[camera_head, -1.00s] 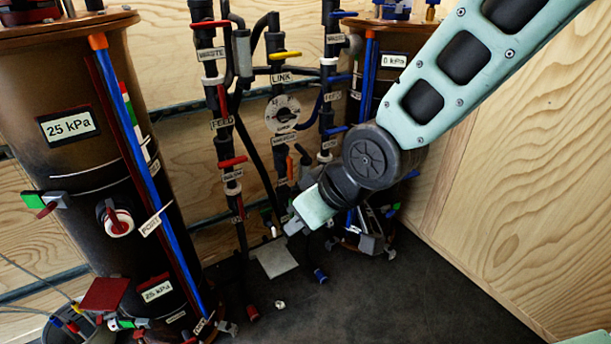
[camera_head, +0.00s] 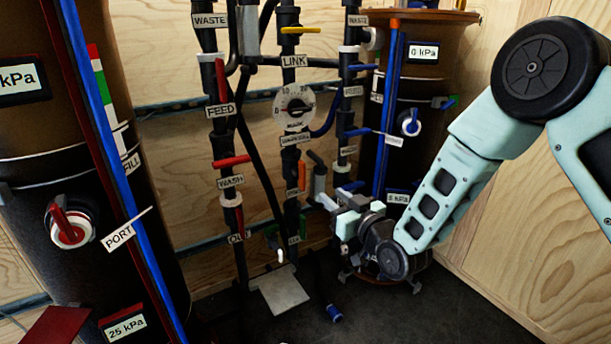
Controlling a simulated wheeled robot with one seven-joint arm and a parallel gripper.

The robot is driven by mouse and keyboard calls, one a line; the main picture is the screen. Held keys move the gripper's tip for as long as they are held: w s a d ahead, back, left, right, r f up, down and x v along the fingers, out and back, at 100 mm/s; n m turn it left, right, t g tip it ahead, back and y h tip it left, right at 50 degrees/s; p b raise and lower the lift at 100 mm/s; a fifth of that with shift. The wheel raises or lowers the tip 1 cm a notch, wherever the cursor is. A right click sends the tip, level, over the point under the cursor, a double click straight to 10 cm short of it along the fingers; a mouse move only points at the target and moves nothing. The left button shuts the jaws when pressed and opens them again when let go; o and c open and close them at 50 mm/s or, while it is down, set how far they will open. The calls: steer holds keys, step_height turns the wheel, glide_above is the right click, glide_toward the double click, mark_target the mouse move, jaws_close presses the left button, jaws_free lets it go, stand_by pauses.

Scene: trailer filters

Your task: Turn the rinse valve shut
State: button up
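No label reading "rinse" is clearly legible, so I cannot tell for sure which valve is the rinse valve. On the right-hand black pipe, a blue handle (camera_head: 354,132) lies crosswise above a small blurred label (camera_head: 347,151). Another blue handle (camera_head: 357,67) sits crosswise higher on that pipe. An orange handle (camera_head: 301,178) stands roughly upright on the centre pipe. My gripper (camera_head: 345,214) is low, below the blue handles and in front of the lower right pipework. Its fingers are small and partly merge with fittings behind, so their opening is unclear.
A round gauge (camera_head: 294,109) sits on the centre pipe. The left pipe carries red handles, one crosswise above the WASH label (camera_head: 230,181). A brown tank (camera_head: 398,90) stands behind my arm, a larger tank (camera_head: 40,135) at left. A grey plate (camera_head: 281,290) lies low in front.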

mark_target(304, 174)
steer(key=b+x, duration=0.2)
steer(key=x, duration=1.3)
steer(key=shift+a, duration=0.15)
jaws_close()
